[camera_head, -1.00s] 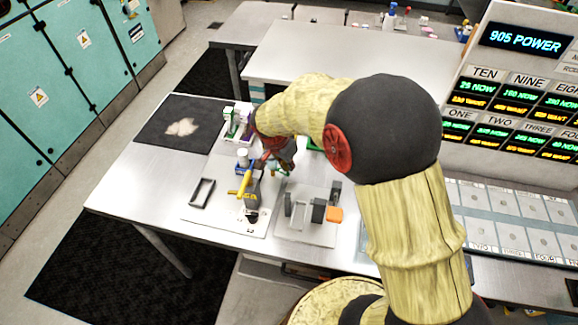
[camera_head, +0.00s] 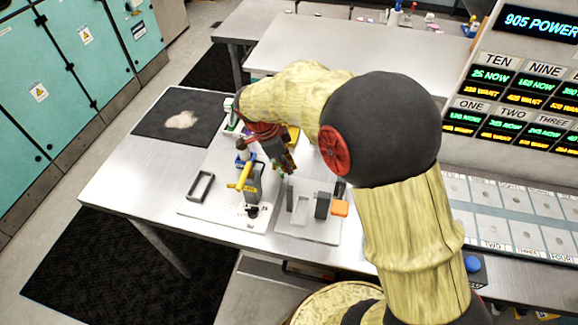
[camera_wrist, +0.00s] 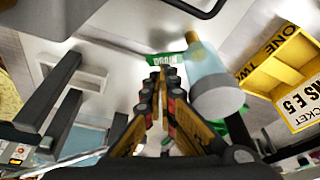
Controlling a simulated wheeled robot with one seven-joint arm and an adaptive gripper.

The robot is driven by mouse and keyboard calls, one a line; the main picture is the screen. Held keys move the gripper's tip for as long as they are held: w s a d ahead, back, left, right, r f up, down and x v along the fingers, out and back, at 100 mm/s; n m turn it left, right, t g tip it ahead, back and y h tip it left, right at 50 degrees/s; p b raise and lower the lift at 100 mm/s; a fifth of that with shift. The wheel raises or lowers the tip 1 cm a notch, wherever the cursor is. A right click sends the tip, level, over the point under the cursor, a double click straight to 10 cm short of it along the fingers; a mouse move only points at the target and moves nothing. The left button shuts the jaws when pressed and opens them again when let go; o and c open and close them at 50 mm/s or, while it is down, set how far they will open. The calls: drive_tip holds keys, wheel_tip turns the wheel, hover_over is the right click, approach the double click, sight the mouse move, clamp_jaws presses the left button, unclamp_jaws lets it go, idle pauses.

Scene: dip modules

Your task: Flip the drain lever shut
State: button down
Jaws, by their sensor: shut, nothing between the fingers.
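My gripper (camera_head: 287,166) is shut and empty, its fingers pointing down above the metal bench. In the wrist view my gripper (camera_wrist: 163,80) reaches toward a green plate marked DRAIN (camera_wrist: 166,60), just past the fingertips. I cannot tell whether this plate is the lever itself or its label, nor whether the fingers touch it. In the head view the gripper and forearm hide the drain area.
A yellow-handled device (camera_head: 250,188) stands on a white board left of my gripper. A grey base plate (camera_head: 305,228) with dark blocks and an orange block (camera_head: 340,208) lies to the right. A yellow crate (camera_wrist: 285,65) is at the wrist view's right. A dark mat (camera_head: 160,105) lies behind left.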

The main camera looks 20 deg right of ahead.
sight(280, 169)
drive_tip(key=shift+w, duration=0.1)
drive_tip(key=shift+w+r, duration=0.1)
drive_tip(key=shift+w, duration=0.45)
drive_tip(key=shift+w+r, duration=0.2)
drive_tip(key=shift+r, duration=0.05)
drive_tip(key=shift+w+r, duration=0.1)
drive_tip(key=shift+r, duration=0.2)
drive_tip(key=v, duration=0.5)
drive_tip(key=shift+a+r, duration=0.2)
drive_tip(key=shift+r, duration=0.15)
drive_tip(key=shift+s+a+r, duration=0.25)
drive_tip(key=shift+s+r, duration=0.05)
drive_tip(key=shift+r, duration=0.25)
drive_tip(key=shift+s, duration=0.1)
drive_tip(key=shift+f, duration=0.1)
